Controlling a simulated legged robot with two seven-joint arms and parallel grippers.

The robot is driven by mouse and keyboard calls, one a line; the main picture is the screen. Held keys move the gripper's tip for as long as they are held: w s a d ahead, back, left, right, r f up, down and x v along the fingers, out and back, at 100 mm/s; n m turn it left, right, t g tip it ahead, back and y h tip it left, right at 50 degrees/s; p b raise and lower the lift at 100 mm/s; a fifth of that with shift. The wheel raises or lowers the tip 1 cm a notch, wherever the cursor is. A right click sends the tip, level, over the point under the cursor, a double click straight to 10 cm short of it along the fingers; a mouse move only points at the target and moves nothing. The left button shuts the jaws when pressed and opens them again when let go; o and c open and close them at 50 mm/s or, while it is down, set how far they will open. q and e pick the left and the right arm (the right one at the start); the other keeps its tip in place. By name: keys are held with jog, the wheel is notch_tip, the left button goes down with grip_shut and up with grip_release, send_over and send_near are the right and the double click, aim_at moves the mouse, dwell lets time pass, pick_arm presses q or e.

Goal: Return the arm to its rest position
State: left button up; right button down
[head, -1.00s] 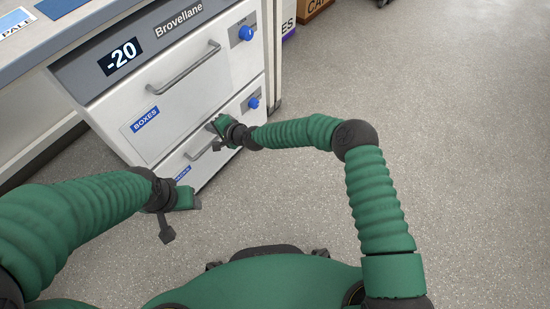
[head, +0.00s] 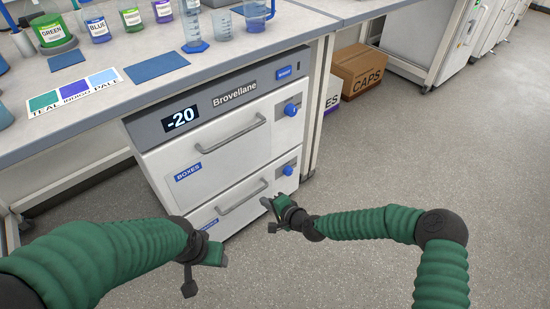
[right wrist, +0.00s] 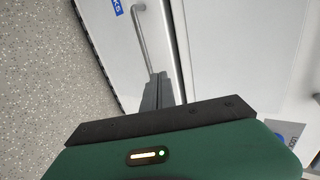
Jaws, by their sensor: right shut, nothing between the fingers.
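My right arm reaches in from the right in the head view, bent at a dark elbow joint. Its gripper (head: 267,204) is in front of the lower drawer of the freezer (head: 215,165), close to the right end of the lower handle (head: 242,198). In the right wrist view the fingers (right wrist: 157,88) are together with nothing between them, and a drawer handle (right wrist: 141,35) shows beyond them. My left gripper (head: 207,268) hangs low at the freezer's front left, apart from the drawers. Its fingers are too unclear to tell open from shut.
The bench (head: 250,50) carries labelled jars, cylinders and a colour card (head: 75,91). Both freezer drawers look closed. A cardboard box (head: 367,70) stands on the floor right of the freezer. The floor (head: 400,150) on the right is clear.

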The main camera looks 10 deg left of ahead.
jog(key=s+d+r+n+g+h, duration=0.2)
jog(key=s+d+r+n+h, duration=0.15)
jog(key=s+d, duration=0.55)
jog(key=s+d+r+n+g+h, duration=0.25)
jog(key=s+d+r, duration=0.25)
jog(key=s+d, duration=0.45)
jog(key=s+d+r+n+g+h, duration=0.1)
jog(key=s+d+r+n+h, duration=0.25)
jog(key=s+d, duration=0.55)
pick_arm(q)
jog(key=w+p+v, duration=0.2)
jog(key=p+v, duration=0.9)
jog(key=p, duration=0.1)
jog(key=w+r+p+v, duration=0.1)
jog(key=w+p+v, duration=0.2)
jog(key=p+v, duration=0.8)
jog(key=w+p+v, duration=0.2)
jog(key=p+v, duration=1)
jog(key=shift+w+a+r+p, duration=0.15)
jog(key=shift+w+r+p, duration=0.15)
jog(key=shift+r, duration=0.35)
pick_arm(e)
notch_tip(320, 180, up, 36)
jog(key=w, duration=0.1)
jog(key=shift+w+d+f+y, duration=0.2)
jog(key=shift+w+f+y, duration=0.1)
jog(key=shift+y, duration=0.15)
jog(key=shift+r+m, duration=0.1)
jog(key=shift+m, duration=0.15)
